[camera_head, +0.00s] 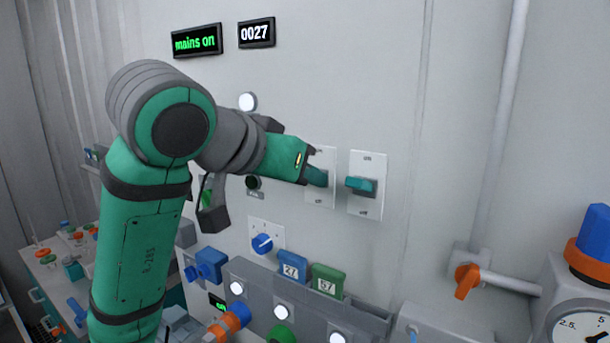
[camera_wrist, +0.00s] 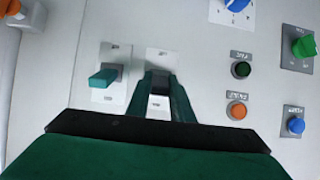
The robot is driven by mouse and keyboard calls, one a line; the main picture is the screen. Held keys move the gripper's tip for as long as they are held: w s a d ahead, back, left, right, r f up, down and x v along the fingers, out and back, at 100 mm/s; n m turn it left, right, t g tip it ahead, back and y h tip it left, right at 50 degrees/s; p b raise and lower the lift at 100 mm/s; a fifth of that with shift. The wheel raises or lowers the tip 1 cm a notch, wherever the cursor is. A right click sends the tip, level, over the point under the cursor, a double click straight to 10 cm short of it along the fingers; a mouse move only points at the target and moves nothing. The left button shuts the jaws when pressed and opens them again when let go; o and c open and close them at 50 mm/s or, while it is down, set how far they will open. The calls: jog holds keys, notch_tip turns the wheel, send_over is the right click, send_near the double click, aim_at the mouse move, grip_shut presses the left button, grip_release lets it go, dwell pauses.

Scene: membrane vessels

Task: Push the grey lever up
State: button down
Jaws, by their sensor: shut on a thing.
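The grey lever (camera_wrist: 159,83) shows as a dark grey piece between my fingertips in the wrist view. It sits on a white switch plate (camera_head: 326,157), which also shows in the wrist view (camera_wrist: 160,57). My gripper (camera_head: 317,176) reaches this plate from the left in the head view and is shut on the lever; the fingers also show in the wrist view (camera_wrist: 160,90). My fingers hide most of the lever, so I cannot tell exactly how it is tilted.
A second plate with a teal lever (camera_head: 360,185) is close on the right in the head view; it is on the left in the wrist view (camera_wrist: 103,77). A green button (camera_wrist: 241,69) and an orange button (camera_wrist: 237,110) are on the wrist view's right. Blue (camera_head: 291,267) and green (camera_head: 327,280) blocks are below.

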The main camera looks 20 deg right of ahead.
jog(key=c, duration=1.6)
grip_release()
jog(key=shift+o, duration=0.2)
jog(key=v, duration=1)
jog(key=shift+s+a+r, duration=0.2)
jog(key=shift+a+r, duration=0.05)
